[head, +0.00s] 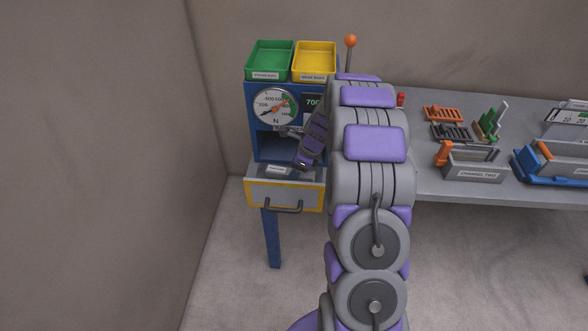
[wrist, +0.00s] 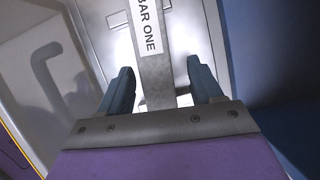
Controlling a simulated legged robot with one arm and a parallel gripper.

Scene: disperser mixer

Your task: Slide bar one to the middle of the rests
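Bar one (wrist: 155,65) is a grey bar with a white "BAR ONE" label, seen in the wrist view. It runs from the top edge down between the fingers of my gripper (wrist: 162,88). The two blue-grey fingers are apart, with a visible gap on each side of the bar, so the gripper is open around it. In the head view my gripper (head: 291,133) is at the opening of the blue press-like frame below the dial, and the bar cannot be made out there. The rests are not clearly distinguishable.
The blue frame (head: 252,143) carries a dial (head: 274,106) and a green tray (head: 270,58) and yellow tray (head: 314,60) on top. A drawer (head: 258,194) with a handle is below. The grey table (head: 440,190) at right holds racks and a channel-two block.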

